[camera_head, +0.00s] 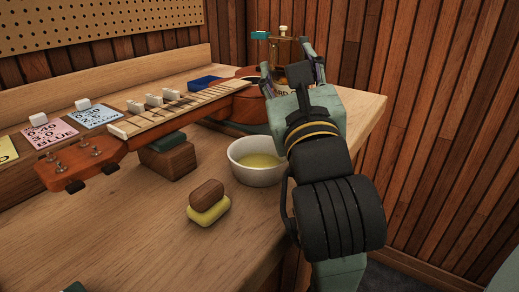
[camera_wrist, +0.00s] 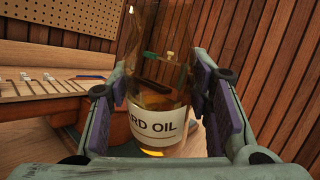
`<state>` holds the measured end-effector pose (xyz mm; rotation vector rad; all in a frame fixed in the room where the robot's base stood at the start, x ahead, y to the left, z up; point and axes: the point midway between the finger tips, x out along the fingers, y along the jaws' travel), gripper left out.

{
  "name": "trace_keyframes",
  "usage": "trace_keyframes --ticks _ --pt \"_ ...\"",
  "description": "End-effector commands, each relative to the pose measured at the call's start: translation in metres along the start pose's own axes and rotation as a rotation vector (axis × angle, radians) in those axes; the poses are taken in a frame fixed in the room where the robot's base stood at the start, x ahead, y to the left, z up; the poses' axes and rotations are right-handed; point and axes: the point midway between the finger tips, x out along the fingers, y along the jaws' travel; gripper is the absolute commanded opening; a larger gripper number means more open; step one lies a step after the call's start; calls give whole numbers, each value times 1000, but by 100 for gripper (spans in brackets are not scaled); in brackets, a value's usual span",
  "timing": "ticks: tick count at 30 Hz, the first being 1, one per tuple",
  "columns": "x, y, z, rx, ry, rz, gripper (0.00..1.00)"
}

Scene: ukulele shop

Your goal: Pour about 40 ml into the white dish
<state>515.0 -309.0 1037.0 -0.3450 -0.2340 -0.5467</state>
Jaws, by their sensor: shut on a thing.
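A clear bottle of amber oil, with a white label ending in "RD OIL" (camera_wrist: 160,125), is between the fingers of my gripper (camera_wrist: 158,92). In the head view the bottle (camera_head: 283,50) looks close to upright, partly hidden behind my gripper (camera_head: 288,66), which is shut on it beyond the dish. The white dish (camera_head: 241,174) stands on the bench, to the left of my wrist in the picture. Yellowish liquid (camera_head: 259,160) lies in the dish. No stream falls from the bottle. The dish is not visible in the wrist view.
A ukulele (camera_head: 130,140) lies across the bench, its neck on a wooden block (camera_head: 168,160). A brown-and-yellow block (camera_head: 207,203) sits in front of the dish. Coloured cards (camera_head: 58,133) lie at the left. A teal-ended item (camera_head: 260,35) shows near the bottle's top.

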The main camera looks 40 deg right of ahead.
Motion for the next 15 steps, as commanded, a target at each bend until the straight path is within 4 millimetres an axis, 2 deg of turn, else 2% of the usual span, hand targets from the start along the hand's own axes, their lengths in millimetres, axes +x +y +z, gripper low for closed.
trace_keyframes --ticks 6,15 --pt "3 -4 -20 162 197 -5 12" --pt "5 -6 -28 247 298 -7 12"
